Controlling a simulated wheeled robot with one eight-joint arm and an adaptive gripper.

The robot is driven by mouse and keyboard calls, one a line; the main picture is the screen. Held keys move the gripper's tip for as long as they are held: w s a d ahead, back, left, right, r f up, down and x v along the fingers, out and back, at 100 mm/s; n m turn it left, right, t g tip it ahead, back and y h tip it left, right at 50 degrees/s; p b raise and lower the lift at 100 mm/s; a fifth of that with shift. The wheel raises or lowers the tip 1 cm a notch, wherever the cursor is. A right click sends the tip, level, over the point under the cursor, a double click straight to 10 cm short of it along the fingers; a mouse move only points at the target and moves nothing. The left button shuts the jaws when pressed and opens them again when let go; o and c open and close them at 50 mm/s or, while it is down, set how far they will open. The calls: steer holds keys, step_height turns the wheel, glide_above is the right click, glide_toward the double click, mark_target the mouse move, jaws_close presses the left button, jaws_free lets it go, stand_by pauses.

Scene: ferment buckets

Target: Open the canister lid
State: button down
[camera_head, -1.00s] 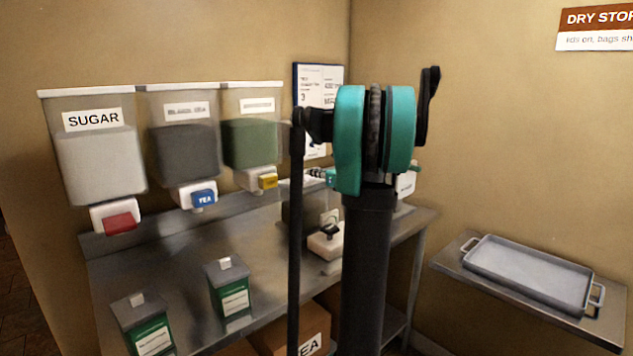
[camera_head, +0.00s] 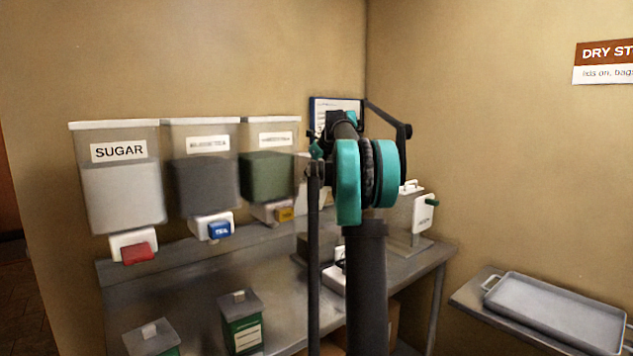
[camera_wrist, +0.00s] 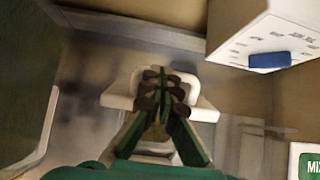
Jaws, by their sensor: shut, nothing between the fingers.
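Two green canisters with grey lids and pale knobs stand on the metal counter in the head view. One canister (camera_head: 242,328) is near the bottom centre-left, and the other (camera_head: 152,338) is cut by the bottom edge. Both lids look closed. My gripper (camera_wrist: 165,78) is shut and empty in the wrist view. Its fingertips overlap a white object (camera_wrist: 205,103) behind them; I cannot tell whether they touch it. In the head view my arm hides most of the gripper, which is apart from both green canisters.
Wall dispensers, including sugar (camera_head: 122,190), hang above the metal counter (camera_head: 195,285). A white panel with a blue button (camera_wrist: 270,60) is close on the right. A tray (camera_head: 560,305) lies on the right shelf.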

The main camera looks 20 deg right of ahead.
steer(key=w+a, duration=0.2)
steer(key=w, duration=0.4)
steer(key=shift+a, duration=0.15)
steer(key=shift+w, duration=0.1)
steer(key=shift+r, duration=0.1)
